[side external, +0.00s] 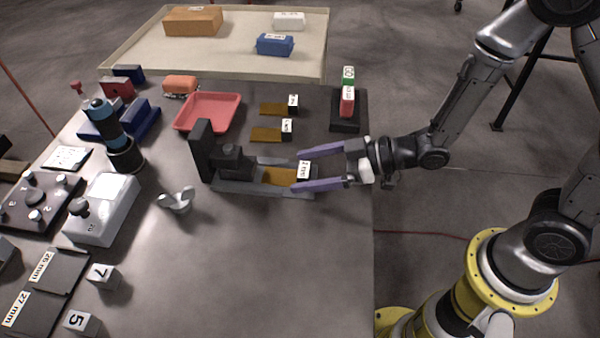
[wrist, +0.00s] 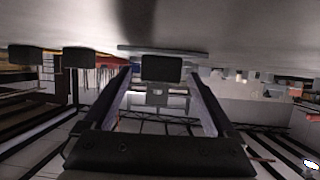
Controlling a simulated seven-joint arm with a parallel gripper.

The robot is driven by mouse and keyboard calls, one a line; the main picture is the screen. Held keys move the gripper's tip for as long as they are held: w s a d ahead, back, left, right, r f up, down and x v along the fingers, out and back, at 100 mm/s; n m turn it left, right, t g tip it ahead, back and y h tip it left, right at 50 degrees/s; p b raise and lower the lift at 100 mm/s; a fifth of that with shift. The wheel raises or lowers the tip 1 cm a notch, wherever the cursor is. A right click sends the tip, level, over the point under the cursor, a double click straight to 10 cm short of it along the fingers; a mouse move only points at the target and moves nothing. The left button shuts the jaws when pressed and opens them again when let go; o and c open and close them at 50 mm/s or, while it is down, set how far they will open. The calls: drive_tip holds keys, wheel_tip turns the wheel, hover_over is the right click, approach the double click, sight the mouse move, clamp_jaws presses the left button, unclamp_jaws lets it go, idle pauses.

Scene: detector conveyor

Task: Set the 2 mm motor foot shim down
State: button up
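A brass shim (side external: 279,176) with a dark tab bearing a white label (side external: 303,170) lies on the grey base of the motor fixture (side external: 225,184), its far end by the dark block there. The label is too small to read surely. My gripper (side external: 296,172) is at the fixture's right end, its two purple fingers on either side of the tab. In the wrist view, the dark tab (wrist: 161,68) sits between the spread fingers (wrist: 160,74), with a gap on each side. The gripper is open and does not grip it.
Two other labelled brass shims (side external: 272,109) (side external: 268,134) lie behind the fixture. A red tray (side external: 208,112) and a dark stand with green and red blocks (side external: 345,126) are nearby. A beige conveyor (side external: 225,60) carries boxes.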

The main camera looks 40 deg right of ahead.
clamp_jaws()
drive_tip(key=shift+r, duration=0.15)
